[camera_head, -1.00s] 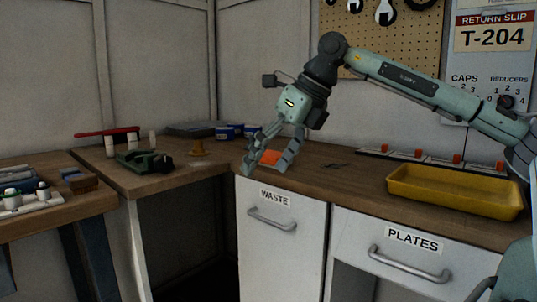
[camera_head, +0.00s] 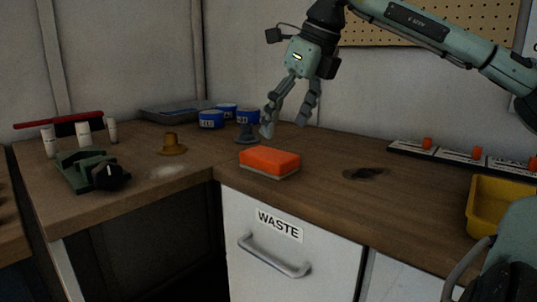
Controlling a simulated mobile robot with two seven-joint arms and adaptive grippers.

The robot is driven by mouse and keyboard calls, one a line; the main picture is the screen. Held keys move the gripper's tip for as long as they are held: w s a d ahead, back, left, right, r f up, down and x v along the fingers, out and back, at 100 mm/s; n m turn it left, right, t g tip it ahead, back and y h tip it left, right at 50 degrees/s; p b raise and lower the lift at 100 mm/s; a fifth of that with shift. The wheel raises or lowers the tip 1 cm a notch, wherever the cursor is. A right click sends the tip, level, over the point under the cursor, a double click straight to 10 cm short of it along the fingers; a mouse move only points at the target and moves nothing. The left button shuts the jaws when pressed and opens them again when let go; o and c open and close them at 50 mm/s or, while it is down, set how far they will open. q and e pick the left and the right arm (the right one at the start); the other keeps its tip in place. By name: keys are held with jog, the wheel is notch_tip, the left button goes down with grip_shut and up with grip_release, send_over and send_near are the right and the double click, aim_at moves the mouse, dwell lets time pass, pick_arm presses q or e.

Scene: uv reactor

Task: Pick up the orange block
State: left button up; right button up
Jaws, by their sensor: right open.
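The orange block (camera_head: 269,160) lies flat on the wooden worktop near its inner corner, just above the drawer marked WASTE. It has an orange top and a paler layer underneath. My right gripper (camera_head: 287,130) is above and behind the block in the picture, fingers pointing down and spread apart. It is empty, and the block is fully visible below it. My left gripper is not in view.
Blue tins (camera_head: 211,119), a dark grey stopper-like piece (camera_head: 247,134) and a brown one (camera_head: 172,145) stand behind and left. A green clamp-like tool (camera_head: 91,170) sits farther left. A yellow tray (camera_head: 489,205) is at right. A dark patch (camera_head: 366,173) marks otherwise clear worktop.

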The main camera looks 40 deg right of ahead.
aim_at(271, 154)
jog(key=shift+w+d+f, duration=0.1)
jog(key=shift+w+f, duration=0.2)
jog(key=shift+f, duration=0.15)
jog(key=x, duration=0.2)
jog(key=a+x, duration=0.1)
jog(key=x, duration=0.2)
jog(key=shift+f, duration=0.25)
jog(key=shift+w+f, duration=0.3)
jog(key=shift+f, duration=0.2)
jog(key=c, duration=1.4)
jog(key=shift+r, duration=0.65)
notch_tip(271, 154, up, 3)
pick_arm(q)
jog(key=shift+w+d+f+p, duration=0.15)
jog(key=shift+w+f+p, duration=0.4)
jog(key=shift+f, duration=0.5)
pick_arm(e)
jog(key=w+a+r, duration=0.4)
jog(key=a+r, duration=0.2)
jog(key=a, duration=0.4)
jog(key=shift+w+a+r, duration=0.3)
jog(key=shift+a+r, duration=0.1)
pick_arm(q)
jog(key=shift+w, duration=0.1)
